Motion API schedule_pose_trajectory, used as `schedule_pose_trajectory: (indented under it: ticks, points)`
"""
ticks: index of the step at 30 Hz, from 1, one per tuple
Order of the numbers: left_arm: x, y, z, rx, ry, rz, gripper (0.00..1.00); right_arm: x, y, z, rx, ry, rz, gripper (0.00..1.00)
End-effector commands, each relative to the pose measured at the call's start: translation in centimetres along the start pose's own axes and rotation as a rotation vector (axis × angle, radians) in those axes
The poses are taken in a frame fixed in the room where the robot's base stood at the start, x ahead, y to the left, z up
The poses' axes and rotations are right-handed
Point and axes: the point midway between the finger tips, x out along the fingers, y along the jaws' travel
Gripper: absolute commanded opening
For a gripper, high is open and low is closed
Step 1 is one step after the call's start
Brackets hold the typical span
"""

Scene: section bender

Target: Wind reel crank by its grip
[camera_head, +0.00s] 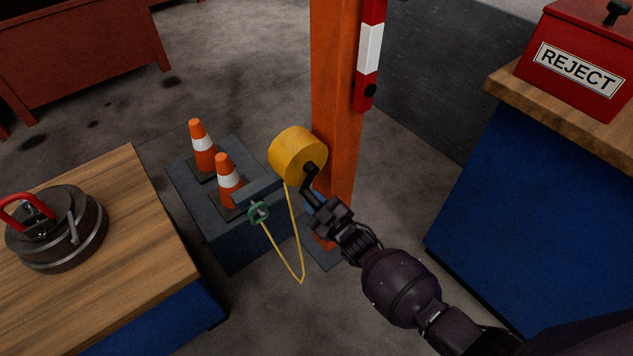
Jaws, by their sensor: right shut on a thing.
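The reel is a yellow drum (292,153) mounted on the orange post, in the middle of the view. A black crank (311,172) sits on its near face, with its arm reaching down to the right. My right gripper (317,203) is shut at the crank's lower end, on the grip, which the fingers mostly hide. A yellow cord (293,225) hangs from the drum in a loop and runs up to a green ring-shaped piece (259,212). My left gripper is not in view.
The orange post (335,90) stands right behind the reel. Traffic cones (229,178) stand on a dark block (240,243) to the left. A wooden bench (125,230) is at left, and a blue-sided bench (560,170) with a red REJECT box (580,55) is at right.

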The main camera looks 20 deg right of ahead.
Motion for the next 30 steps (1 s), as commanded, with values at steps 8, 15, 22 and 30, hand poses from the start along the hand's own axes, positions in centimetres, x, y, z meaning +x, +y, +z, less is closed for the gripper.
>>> schedule_pose_trajectory:
  ticks: [8, 15, 22, 30]
  points:
    - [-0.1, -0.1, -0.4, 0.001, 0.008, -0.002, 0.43, 0.0, -0.3, -0.5, 0.074, 0.001, -0.001, 0.03]
    - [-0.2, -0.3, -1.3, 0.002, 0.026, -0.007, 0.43, 0.1, -0.3, -1.4, 0.176, 0.005, 0.000, 0.03]
    - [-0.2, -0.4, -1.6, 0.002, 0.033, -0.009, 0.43, 0.0, -0.6, -1.7, 0.275, 0.002, -0.001, 0.03]
    - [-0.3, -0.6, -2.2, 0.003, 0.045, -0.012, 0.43, 0.1, -0.5, -2.3, 0.340, 0.005, 0.000, 0.03]
